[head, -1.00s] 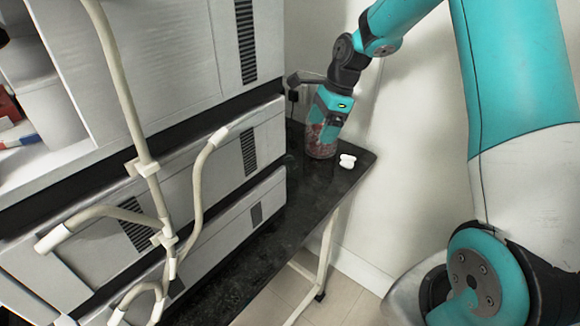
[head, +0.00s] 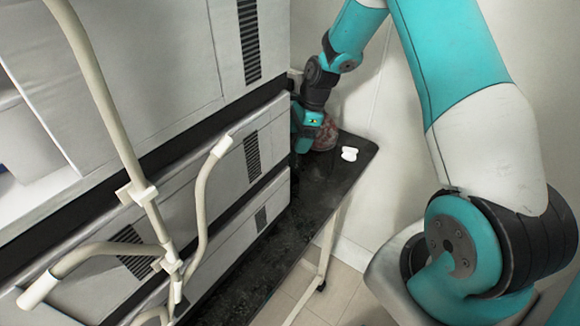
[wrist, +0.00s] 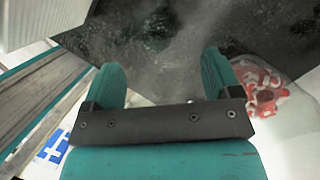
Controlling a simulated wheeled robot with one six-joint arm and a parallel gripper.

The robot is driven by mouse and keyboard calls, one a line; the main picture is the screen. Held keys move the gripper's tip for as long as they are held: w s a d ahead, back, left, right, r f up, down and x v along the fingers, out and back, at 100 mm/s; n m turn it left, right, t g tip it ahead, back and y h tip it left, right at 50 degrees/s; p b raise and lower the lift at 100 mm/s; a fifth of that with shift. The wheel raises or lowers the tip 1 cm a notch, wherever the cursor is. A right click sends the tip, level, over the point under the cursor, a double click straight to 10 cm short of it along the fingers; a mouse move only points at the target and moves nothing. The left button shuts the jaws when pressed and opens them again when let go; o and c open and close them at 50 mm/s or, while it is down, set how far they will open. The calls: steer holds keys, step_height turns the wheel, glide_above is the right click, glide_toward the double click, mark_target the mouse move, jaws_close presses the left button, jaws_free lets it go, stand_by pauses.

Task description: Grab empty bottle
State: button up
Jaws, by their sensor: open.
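Grey stacked units (head: 200,190) with black vents border the bench on the left. Beige tubes (head: 130,130) run in front of them. A small white object (head: 349,154) lies on the bench right of the bottle. A pale wall closes the right side. The bench front is clear.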

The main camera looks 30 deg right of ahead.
mark_target(292, 154)
steer(key=p+x, duration=0.1)
steer(key=x, duration=0.7)
steer(key=shift+s+a+f+p, duration=0.15)
steer(key=shift+f+p, duration=0.1)
steer(key=shift+p, duration=0.1)
steer(key=c, duration=1)
